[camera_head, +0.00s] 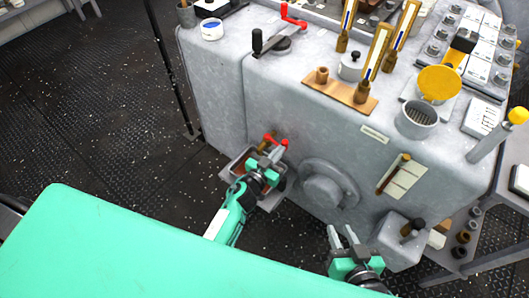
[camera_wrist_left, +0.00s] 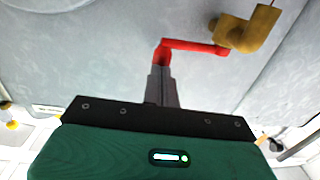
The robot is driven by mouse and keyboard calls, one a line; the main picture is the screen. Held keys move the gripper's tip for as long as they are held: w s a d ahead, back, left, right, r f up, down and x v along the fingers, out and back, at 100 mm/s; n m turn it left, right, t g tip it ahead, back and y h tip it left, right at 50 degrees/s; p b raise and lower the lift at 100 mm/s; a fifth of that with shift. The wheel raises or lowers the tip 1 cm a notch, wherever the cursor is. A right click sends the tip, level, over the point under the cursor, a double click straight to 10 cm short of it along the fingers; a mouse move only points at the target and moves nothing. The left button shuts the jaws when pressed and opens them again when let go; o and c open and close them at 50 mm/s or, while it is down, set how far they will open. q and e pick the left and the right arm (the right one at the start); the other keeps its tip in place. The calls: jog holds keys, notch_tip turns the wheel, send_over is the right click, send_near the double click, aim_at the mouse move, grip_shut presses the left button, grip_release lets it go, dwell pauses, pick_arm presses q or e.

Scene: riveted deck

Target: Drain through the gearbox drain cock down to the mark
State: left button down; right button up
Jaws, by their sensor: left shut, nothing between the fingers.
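The drain cock is a brass elbow (camera_wrist_left: 252,30) with a red lever (camera_wrist_left: 195,46) on the grey gearbox front, seen in the left wrist view. The lever runs sideways from the brass, and its bent end is at my left fingertips. In the head view the red lever (camera_head: 283,142) shows just above my left gripper (camera_head: 268,163). That gripper is shut and empty; I cannot tell if its tips touch the lever. A tray (camera_head: 228,172) sits below, partly hidden by my arm. My right gripper (camera_head: 345,238) is open and empty. A brass-capped tube on a lined cream plate (camera_head: 408,178) is on the front.
The gearbox top holds a wooden board (camera_head: 335,88) with brass pieces, several tall brass-framed gauges (camera_head: 376,50), a grey cup (camera_head: 418,117) and a red crank (camera_head: 291,14). A round boss (camera_head: 323,190) and a small box (camera_head: 398,235) jut from the front. The dark floor at left is clear.

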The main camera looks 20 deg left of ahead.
pick_arm(q)
jog(key=shift+w+d, duration=0.4)
pick_arm(e)
jog(key=shift+d+f+g, duration=0.1)
jog(key=shift+d+g, duration=0.15)
jog(key=shift+g, duration=0.05)
pick_arm(q)
jog(key=shift+d, duration=0.1)
pick_arm(e)
jog(key=shift+s+d+f, duration=0.1)
